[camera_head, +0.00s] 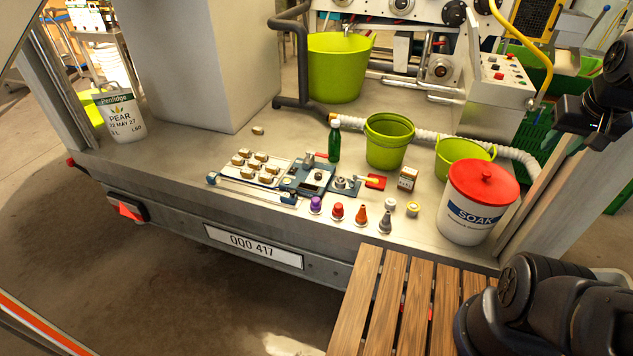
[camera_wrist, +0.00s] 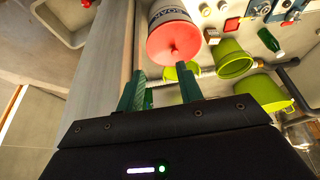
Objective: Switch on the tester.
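No label marks the tester. A blue-and-grey bench device (camera_head: 308,178) sits mid-deck on the trailer, with a red-handled part on top; a smaller blue base (camera_head: 345,186) with a round metal part stands at its right. A grey control box (camera_head: 497,82) with red and dark buttons is on the press at the back right. I cannot tell which of these is the tester. My gripper (camera_wrist: 161,88) is open and empty, its green fingers apart in the wrist view. It is at the right side, above and beyond the red-lidded SOAK bucket (camera_head: 478,205), away from the bench devices.
Green buckets (camera_head: 388,142), (camera_head: 335,75) and a green bottle (camera_head: 334,142) stand behind the devices. Several small coloured bottles (camera_head: 337,212) line the front edge. A yellow hose (camera_head: 522,45) and white corrugated hose (camera_head: 425,134) run at right. A slatted wooden surface (camera_head: 400,300) is in front.

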